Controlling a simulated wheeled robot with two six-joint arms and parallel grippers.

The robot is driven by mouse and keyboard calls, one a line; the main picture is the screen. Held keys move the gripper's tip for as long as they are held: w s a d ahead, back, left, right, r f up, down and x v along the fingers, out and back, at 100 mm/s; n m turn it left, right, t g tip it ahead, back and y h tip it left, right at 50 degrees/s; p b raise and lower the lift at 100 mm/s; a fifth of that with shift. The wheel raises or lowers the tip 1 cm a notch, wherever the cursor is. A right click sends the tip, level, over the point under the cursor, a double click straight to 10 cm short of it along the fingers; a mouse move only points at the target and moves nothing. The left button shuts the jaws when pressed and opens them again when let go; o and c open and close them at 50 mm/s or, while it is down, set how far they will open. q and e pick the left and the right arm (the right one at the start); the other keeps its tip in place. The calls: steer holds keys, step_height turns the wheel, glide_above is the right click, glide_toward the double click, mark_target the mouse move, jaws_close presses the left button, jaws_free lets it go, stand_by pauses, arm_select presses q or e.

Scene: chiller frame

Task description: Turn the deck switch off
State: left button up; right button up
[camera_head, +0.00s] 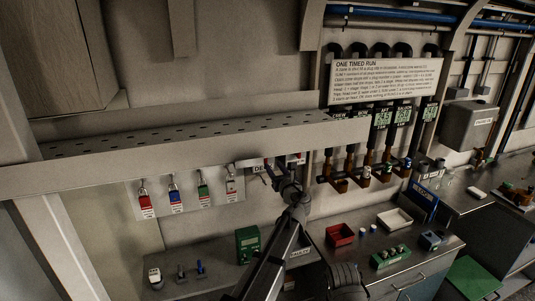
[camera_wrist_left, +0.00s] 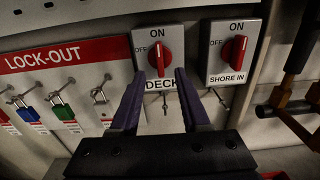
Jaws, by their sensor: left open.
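The deck switch (camera_wrist_left: 145,42) is a grey plate with a red knob, ON marked above and OFF at its left. Its knob stands roughly upright, toward ON, in the left wrist view. In the head view the deck switch (camera_head: 256,166) is partly hidden by my arm. My left gripper (camera_wrist_left: 161,74) is open, with its two dark fingers pointing at the lower part of the plate, one on each side of the knob's lower end. Whether they touch it I cannot tell. The left gripper (camera_head: 272,168) also shows in the head view. My right gripper is not seen.
The shore-in switch (camera_wrist_left: 222,52) is close at the right, its knob also upright. A lock-out board (camera_wrist_left: 70,62) with coloured padlocks hangs at the left. A perforated shelf (camera_head: 190,137) juts out above the switches. A bench with a green box (camera_head: 248,244) is below.

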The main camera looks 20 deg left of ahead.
arm_select(q)
steer(key=x, duration=0.7)
steer(key=shift+w+a, duration=0.25)
steer(key=shift+w, duration=0.05)
jaws_close()
stand_by(0.4)
